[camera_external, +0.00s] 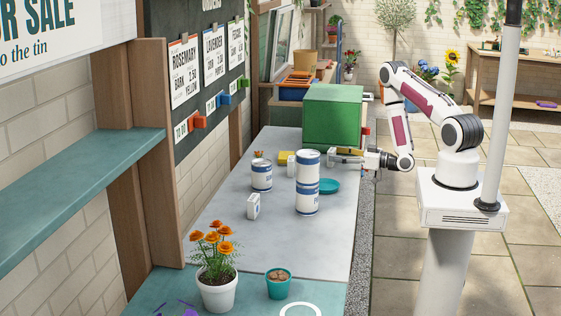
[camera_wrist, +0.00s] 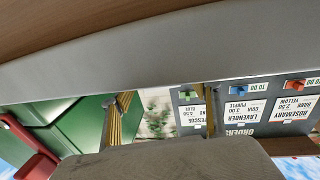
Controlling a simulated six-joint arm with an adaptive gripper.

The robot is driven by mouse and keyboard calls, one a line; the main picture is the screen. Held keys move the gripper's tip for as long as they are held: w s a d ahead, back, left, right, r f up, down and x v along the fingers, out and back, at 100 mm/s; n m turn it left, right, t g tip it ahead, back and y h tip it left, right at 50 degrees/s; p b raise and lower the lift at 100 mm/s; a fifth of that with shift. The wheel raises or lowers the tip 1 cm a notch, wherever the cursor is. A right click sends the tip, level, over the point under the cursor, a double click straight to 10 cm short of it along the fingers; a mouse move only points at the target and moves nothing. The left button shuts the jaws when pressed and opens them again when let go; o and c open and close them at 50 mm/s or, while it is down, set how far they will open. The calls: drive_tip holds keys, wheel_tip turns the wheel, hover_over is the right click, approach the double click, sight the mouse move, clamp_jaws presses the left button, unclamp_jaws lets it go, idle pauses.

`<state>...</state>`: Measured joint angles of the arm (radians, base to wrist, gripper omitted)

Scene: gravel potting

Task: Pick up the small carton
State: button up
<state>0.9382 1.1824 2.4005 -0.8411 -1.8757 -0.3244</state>
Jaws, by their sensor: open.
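A small white carton (camera_external: 253,206) with dark markings stands upright on the grey worktop in the external view, left of the stacked tins. My gripper (camera_external: 331,157) is low over the far part of the worktop, beyond the tall stack and to the right of the carton, clearly apart from it. In the wrist view my two yellowish fingers (camera_wrist: 162,117) are spread with nothing between them. I cannot make out the carton in the wrist view.
Two stacked blue-and-white tins (camera_external: 307,185) stand between my gripper and the carton. A single tin (camera_external: 261,175) is behind the carton. A teal saucer (camera_external: 327,186), yellow item (camera_external: 286,157) and green box (camera_external: 333,115) are near my gripper. Potted orange flowers (camera_external: 217,268) stand in front.

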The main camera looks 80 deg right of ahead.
drive_tip(key=shift+w+d, duration=0.2)
drive_tip(key=shift+w, duration=1.15)
drive_tip(key=shift+c, duration=0.3)
drive_tip(key=c, duration=1.2)
